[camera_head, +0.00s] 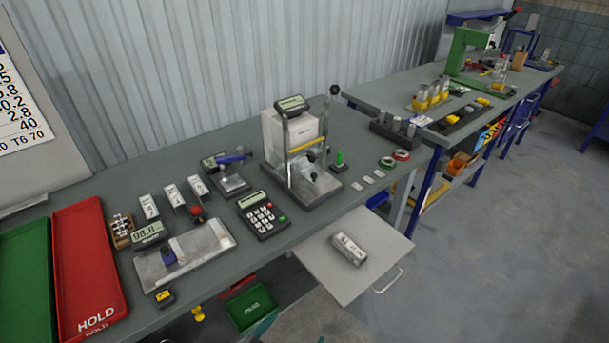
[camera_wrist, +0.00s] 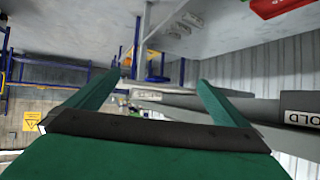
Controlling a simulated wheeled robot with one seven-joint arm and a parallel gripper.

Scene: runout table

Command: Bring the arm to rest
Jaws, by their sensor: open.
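In the wrist view my gripper (camera_wrist: 160,82) shows two green fingers spread wide apart on a dark crossbar. Nothing is between the fingers. They point past a grey table edge toward blue frames and the far wall. Most of my arm is out of view.
The grey runout table (camera_head: 98,182) carries a red HOLD tray (camera_head: 90,265), a green tray (camera_head: 27,280), a keypad (camera_head: 262,215) and a test stand (camera_head: 305,190). An open drawer (camera_head: 318,262) holding a metal profile (camera_head: 349,249) juts out in front. Floor (camera_head: 500,240) at right is clear.

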